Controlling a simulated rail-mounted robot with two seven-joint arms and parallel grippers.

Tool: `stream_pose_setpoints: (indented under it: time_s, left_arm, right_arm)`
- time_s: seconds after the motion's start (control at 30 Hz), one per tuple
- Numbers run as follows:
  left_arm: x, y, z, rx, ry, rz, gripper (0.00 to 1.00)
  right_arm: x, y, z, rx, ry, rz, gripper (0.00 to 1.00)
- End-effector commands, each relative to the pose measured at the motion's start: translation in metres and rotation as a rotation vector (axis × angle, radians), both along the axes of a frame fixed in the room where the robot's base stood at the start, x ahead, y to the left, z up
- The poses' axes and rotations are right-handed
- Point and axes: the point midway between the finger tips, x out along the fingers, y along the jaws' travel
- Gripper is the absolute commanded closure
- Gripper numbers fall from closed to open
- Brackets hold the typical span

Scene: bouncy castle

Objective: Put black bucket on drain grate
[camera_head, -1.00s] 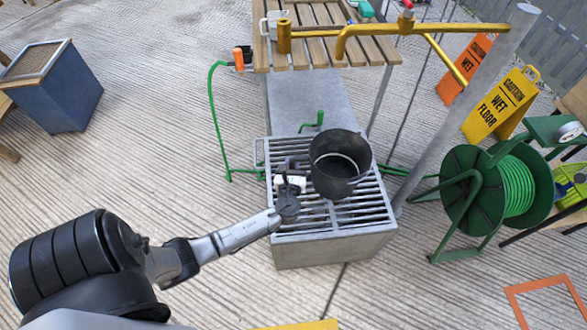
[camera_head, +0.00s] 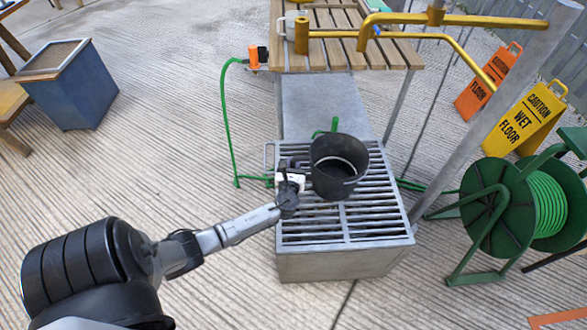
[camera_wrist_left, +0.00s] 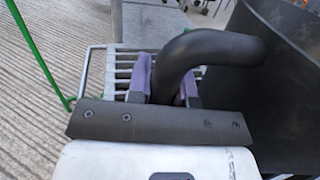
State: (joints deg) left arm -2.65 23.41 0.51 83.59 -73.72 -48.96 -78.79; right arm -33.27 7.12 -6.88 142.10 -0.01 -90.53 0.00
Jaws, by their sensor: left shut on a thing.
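The black bucket (camera_head: 338,180) is upright over the back middle of the metal drain grate (camera_head: 345,224) in the head view. I cannot tell whether its base touches the bars. My left gripper (camera_head: 291,164) is at the bucket's left side, shut on its handle. In the left wrist view the purple fingers (camera_wrist_left: 166,80) are on either side of the curved black handle (camera_wrist_left: 205,45), and the bucket wall (camera_wrist_left: 265,85) fills the right. Some grate bars are hidden behind the bucket and gripper. My right gripper is not in view.
A slatted wooden table (camera_head: 345,52) with yellow pipes (camera_head: 420,18) stands behind the grate. A slanted grey post (camera_head: 480,120) and a green hose reel (camera_head: 510,210) are at the right. A green hose (camera_head: 228,120) runs down the left. The grate's front part is clear.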

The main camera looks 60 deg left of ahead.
Motion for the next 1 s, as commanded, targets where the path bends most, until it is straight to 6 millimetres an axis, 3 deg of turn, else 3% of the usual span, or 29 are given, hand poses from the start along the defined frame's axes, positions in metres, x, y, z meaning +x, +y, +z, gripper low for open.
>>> stream_pose_setpoints:
  time_s: [0.03, 0.47, 0.5, 0.73, 1.0]
  left_arm:
    - [0.0004, 0.0002, -0.0079, 0.000, -0.002, 0.000, 1.00]
    - [0.0004, 0.0000, -0.0103, 0.000, -0.002, 0.000, 1.00]
    - [0.0002, -0.0001, -0.0113, 0.000, 0.000, 0.000, 0.79]
    - [0.0001, -0.0002, -0.0105, 0.000, 0.000, 0.000, 0.57]
    - [0.0001, -0.0002, -0.0094, 0.000, 0.000, 0.000, 0.54]
  right_arm:
    - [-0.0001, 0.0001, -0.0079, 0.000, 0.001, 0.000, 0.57]
    - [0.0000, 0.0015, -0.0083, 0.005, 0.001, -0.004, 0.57]
    - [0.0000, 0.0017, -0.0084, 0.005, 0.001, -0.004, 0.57]
    - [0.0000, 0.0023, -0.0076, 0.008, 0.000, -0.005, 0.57]
    - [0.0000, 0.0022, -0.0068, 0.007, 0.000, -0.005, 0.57]
